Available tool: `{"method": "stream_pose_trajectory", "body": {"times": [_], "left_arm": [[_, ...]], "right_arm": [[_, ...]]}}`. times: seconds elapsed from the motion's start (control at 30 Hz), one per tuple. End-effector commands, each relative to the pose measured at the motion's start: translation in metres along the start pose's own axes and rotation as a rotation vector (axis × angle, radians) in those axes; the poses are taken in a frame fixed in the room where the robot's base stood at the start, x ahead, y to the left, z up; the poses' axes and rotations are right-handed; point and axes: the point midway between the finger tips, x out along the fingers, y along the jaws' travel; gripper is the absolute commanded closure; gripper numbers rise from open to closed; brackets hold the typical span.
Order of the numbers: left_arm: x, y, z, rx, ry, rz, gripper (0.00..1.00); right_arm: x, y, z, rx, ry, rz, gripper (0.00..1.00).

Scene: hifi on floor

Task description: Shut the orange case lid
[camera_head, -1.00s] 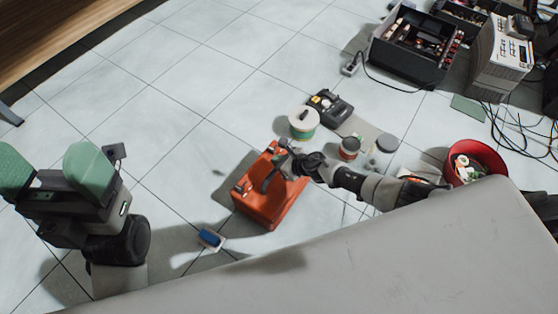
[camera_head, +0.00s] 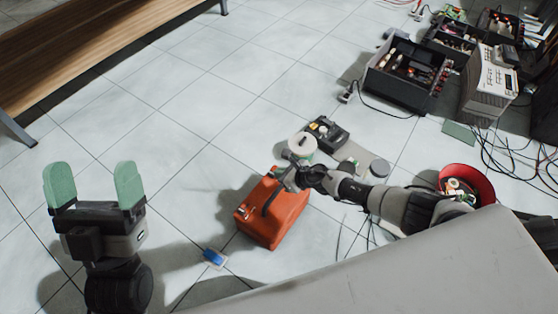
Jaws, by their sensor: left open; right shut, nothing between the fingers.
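The orange case (camera_head: 285,215) stands on the tiled floor near the middle of the view. Its orange top looks down over the body, with a dark curved handle across it; I cannot tell whether any gap is left along the lid edge. My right gripper (camera_head: 283,178) is shut and empty, right at the far upper side of the case; whether it touches the case is not clear. My arm hides part of the case's far right edge. My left gripper (camera_head: 93,186), with green finger pads, is open and empty, well to the left of the case.
A white spool (camera_head: 302,145) and a black-and-yellow device (camera_head: 327,132) lie beyond the case. A red bowl (camera_head: 478,181) and a black toolbox (camera_head: 405,75) stand to the right. Floor on the left is clear.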

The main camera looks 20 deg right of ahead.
Motion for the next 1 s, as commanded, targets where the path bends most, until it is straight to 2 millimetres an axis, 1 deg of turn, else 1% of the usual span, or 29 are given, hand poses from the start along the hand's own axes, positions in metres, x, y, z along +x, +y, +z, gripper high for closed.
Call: {"method": "stream_pose_trajectory", "body": {"times": [0.03, 0.27, 0.4, 0.6, 0.8, 1.0], "left_arm": [[0.002, -0.001, 0.005, 0.003, -0.057, -0.002, 0.15], [-0.002, -0.006, 0.037, 0.017, -0.321, -0.012, 0.15], [-0.009, -0.010, 0.055, 0.023, -0.480, -0.020, 0.15], [-0.025, -0.015, 0.075, 0.031, -0.688, -0.031, 0.15], [-0.037, -0.017, 0.086, 0.034, -0.813, -0.038, 0.15], [-0.042, -0.018, 0.089, 0.035, -0.850, -0.040, 0.15]], "right_arm": [[-0.003, 0.000, 0.005, -0.002, -0.001, 0.000, 1.00], [-0.008, 0.000, 0.018, -0.002, -0.001, -0.001, 1.00], [-0.011, -0.001, 0.025, -0.002, -0.001, -0.001, 1.00], [-0.015, 0.000, 0.034, -0.001, -0.001, -0.001, 1.00], [-0.017, 0.000, 0.040, -0.002, -0.001, -0.001, 1.00], [-0.017, 0.000, 0.040, -0.001, -0.001, -0.001, 1.00]]}}
